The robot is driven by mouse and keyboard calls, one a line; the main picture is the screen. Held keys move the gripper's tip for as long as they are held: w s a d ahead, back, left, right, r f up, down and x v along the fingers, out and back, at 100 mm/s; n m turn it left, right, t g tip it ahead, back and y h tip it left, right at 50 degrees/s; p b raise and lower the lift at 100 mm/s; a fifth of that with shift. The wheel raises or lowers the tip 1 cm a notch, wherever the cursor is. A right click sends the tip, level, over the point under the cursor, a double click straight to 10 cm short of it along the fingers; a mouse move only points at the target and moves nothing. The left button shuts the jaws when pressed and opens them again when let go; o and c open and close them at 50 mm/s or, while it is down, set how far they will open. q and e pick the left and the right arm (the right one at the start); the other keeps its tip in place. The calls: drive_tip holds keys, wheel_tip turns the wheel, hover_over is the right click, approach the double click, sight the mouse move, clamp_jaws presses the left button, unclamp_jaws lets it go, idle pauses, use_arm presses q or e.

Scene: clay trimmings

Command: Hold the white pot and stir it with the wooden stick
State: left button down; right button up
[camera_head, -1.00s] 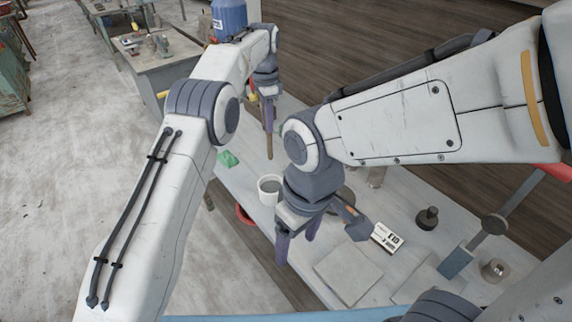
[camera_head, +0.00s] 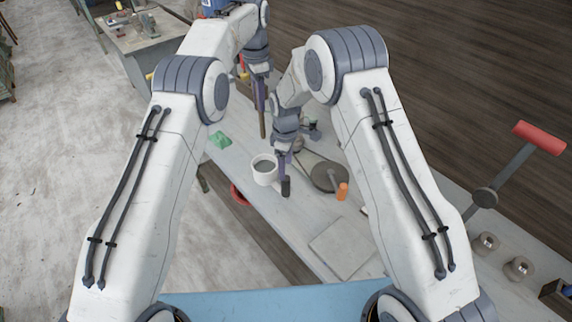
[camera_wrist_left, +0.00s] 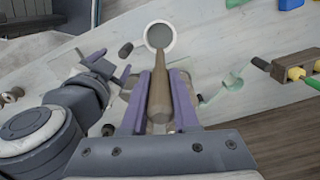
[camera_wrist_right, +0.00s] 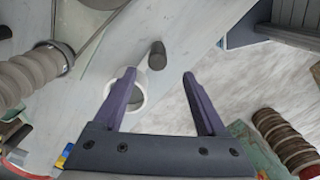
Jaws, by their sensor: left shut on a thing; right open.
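The white pot (camera_head: 265,181) stands upright on the workbench with grey contents; it also shows in the left wrist view (camera_wrist_left: 174,40) and the right wrist view (camera_wrist_right: 143,101). My left gripper (camera_head: 261,98) is shut on the wooden stick (camera_head: 262,124), which points down and sits behind the pot in the head view. In the left wrist view the stick (camera_wrist_left: 159,98) reaches toward the pot; whether its tip is inside, I cannot tell. My right gripper (camera_head: 283,160) is open and empty beside the pot. In the right wrist view its left finger overlaps the pot.
A grey disc (camera_head: 326,178) and an orange item (camera_head: 343,191) lie to the right. A flat grey slab (camera_head: 343,246) lies nearer.

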sight(286, 188)
drive_tip(key=shift+w+d+f, duration=0.2)
drive_tip(key=shift+f, duration=0.55)
wheel_tip(286, 188, down, 11)
drive_tip(key=shift+f, duration=0.1)
drive_tip(key=shift+c, duration=0.3)
clamp_jaws()
